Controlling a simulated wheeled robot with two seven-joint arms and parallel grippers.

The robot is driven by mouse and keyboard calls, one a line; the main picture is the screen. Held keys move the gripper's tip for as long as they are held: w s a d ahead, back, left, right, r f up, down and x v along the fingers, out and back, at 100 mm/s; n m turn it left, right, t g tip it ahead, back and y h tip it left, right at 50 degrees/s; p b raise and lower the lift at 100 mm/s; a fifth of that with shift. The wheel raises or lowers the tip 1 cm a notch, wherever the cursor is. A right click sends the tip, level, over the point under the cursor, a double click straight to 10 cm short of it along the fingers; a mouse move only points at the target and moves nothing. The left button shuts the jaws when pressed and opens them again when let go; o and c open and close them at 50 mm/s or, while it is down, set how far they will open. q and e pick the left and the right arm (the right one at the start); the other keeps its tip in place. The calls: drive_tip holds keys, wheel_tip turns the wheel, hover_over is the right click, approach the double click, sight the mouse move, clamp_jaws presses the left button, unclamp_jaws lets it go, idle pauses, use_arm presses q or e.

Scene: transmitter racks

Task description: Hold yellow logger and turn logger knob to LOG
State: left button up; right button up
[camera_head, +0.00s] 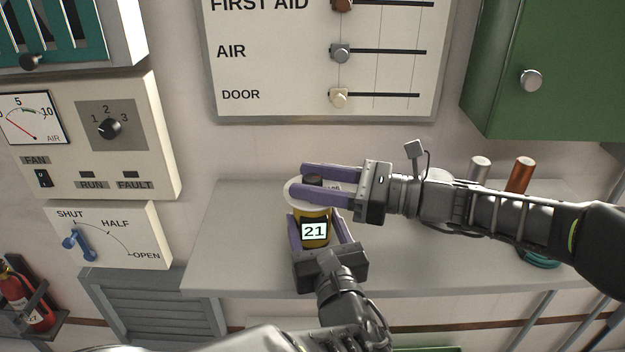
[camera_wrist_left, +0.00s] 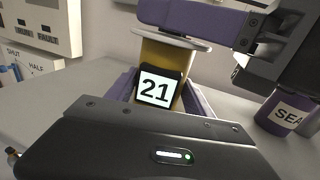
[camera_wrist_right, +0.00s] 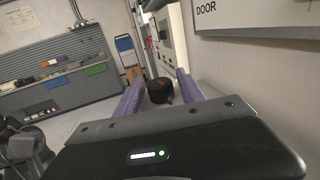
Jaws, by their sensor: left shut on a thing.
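The yellow logger (camera_head: 318,240) stands upright at the shelf's front, with a white disc top and a display reading 21. It also shows in the left wrist view (camera_wrist_left: 177,62). My left gripper (camera_head: 318,222) is shut on its body, one finger on each side. The dark logger knob (camera_head: 313,181) sits on top, partly hidden by my right gripper's fingers. My right gripper (camera_head: 312,183) reaches in from the right, its fingers apart on either side of the knob. In the right wrist view, the knob (camera_wrist_right: 160,91) is between the fingertips with gaps. The LOG mark is not readable.
The grey shelf (camera_head: 240,260) has clear room left of the logger. A purple container (camera_wrist_left: 283,112) labelled SEA and two upright cylinders, one pale (camera_head: 479,168) and one copper (camera_head: 520,175), stand to the right. A slider panel (camera_head: 290,70) and green cabinet (camera_head: 570,70) are behind.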

clamp_jaws()
idle(0.3)
drive_tip(key=shift+m+t+h, duration=0.5)
drive_tip(key=shift+m+t, duration=0.4)
drive_tip(key=shift+t, duration=0.5)
drive_tip(key=shift+o, duration=1)
unclamp_jaws()
